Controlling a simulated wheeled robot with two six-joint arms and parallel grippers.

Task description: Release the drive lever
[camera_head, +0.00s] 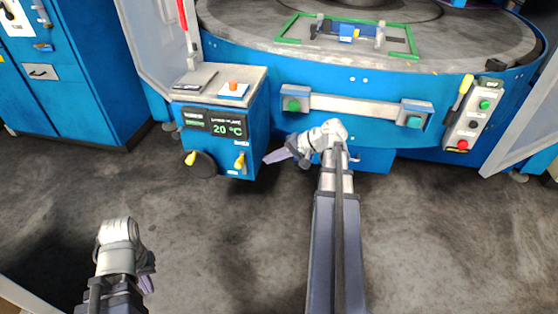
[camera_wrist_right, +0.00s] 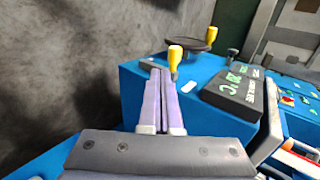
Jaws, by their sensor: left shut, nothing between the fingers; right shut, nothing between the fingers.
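A lever with a yellow handle (camera_head: 240,162) stands on the front of the blue cabinet, below the 20 °C display; I cannot read its label. Another yellow-handled lever (camera_head: 464,92) is on the button panel at the right; I cannot tell which is the drive lever. My right gripper (camera_head: 268,159) is shut and empty, its purple fingers pointing left just right of the cabinet lever. In the right wrist view its fingertips (camera_wrist_right: 161,70) appear just left of that lever's yellow knob (camera_wrist_right: 175,54); contact is unclear. My left gripper (camera_head: 149,284) is low at the left, its fingers partly hidden.
A dark handwheel with a yellow knob (camera_head: 202,163) is left of the cabinet lever. The display (camera_head: 228,124) is above. A bar with two green-button boxes (camera_head: 355,106) runs along the blue round machine. A blue cabinet (camera_head: 75,90) stands far left. The floor (camera_head: 215,235) between my arms is clear.

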